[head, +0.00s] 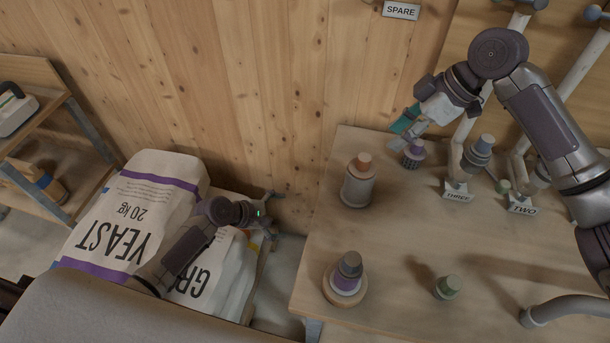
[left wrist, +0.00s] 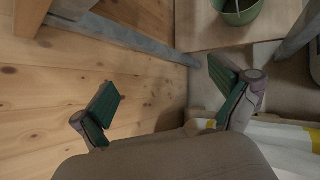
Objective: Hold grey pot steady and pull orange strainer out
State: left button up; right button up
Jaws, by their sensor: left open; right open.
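The grey pot (head: 357,190) stands upright at the back left of the workbench in the head view. The orange strainer (head: 362,161) sits in its top, with only its upper part showing. My left gripper (head: 268,217) is open and empty, left of the bench above the sacks and well apart from the pot. Its two green-padded fingers are spread in the left wrist view (left wrist: 170,102). My right gripper (head: 407,122) is open, up and to the right of the pot, above a small purple-topped piece (head: 413,152). Its fingers partly overlap in the picture.
Signs THREE (head: 457,196) and TWO (head: 521,209) stand by capped pipes at the back. A grey-and-purple stack (head: 346,275) and a small green-topped piece (head: 447,287) stand nearer the front. Sacks (head: 140,215) lie left of the workbench (head: 400,250). Mid-bench is clear.

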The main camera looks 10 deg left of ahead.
pick_arm(q)
jog(key=w+d+r+n+h, duration=0.2)
jog(key=d+r, duration=0.1)
jog(key=r, duration=0.7)
jog(key=n+g+h, duration=0.1)
jog(key=g+h, duration=0.1)
jog(key=h, duration=0.1)
send_near(358, 185)
notch_tip(358, 185, down, 4)
jog(key=w+a, duration=0.2)
jog(key=a, duration=0.1)
jog(key=x, duration=1.3)
jog(key=shift+w+d+r, duration=0.15)
jog(key=shift+w+d, duration=0.25)
